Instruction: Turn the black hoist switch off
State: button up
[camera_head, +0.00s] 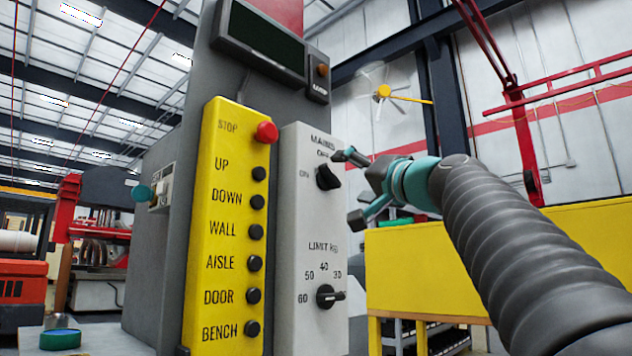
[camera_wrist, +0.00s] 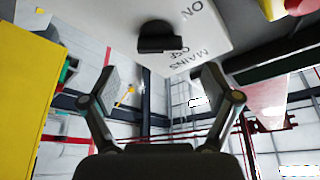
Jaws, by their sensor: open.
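The black hoist switch (camera_head: 328,177) is a rotary knob marked MAINS on a light grey panel (camera_head: 300,235). ON is printed to its left and OFF above it; I cannot tell surely which mark it points to. My gripper (camera_head: 354,188) is open and empty, just right of the knob, its fingers spread above and below the knob's height. The wrist view, turned over, shows the knob (camera_wrist: 160,38) beyond and between the open fingers (camera_wrist: 160,82), apart from them.
A black LIMIT knob (camera_head: 327,296) sits lower on the same panel. A yellow button box (camera_head: 230,225) with a red STOP button (camera_head: 267,132) and several black buttons stands to the left. A dark display (camera_head: 260,42) is above. A yellow bench (camera_head: 430,255) stands behind my arm.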

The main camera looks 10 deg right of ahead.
aim_at(334, 175)
jog(key=p+x, duration=0.2)
jog(key=x, duration=0.4)
jog(key=shift+w+a, duration=0.15)
jog(key=shift+w, duration=0.1)
jog(key=c, duration=1.1)
